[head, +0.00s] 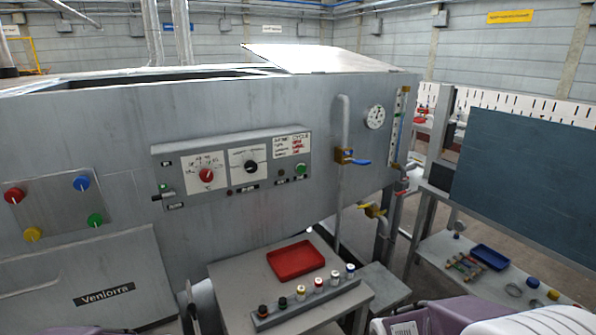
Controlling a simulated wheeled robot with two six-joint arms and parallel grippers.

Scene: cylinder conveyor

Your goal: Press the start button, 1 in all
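A grey control panel (224,187) is fixed to the front of a large grey machine. A green button (300,169) is at its right end, with a small dark round part (282,173) just left of it. The panel also has a red knob (206,175) on a white dial and a black knob (251,167) on another. The small labels are too blurred to read, so I cannot confirm which control is marked start. Nothing covers the green button. Neither of my grippers can be made out in the head view.
A plate with several coloured knobs (60,207) is at the left. A grey table (235,280) below holds a red tray (295,260) and a strip of small coloured-top items (306,304). A pipe with a blue-handled valve (352,158) stands right of the panel. Space before the panel looks clear.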

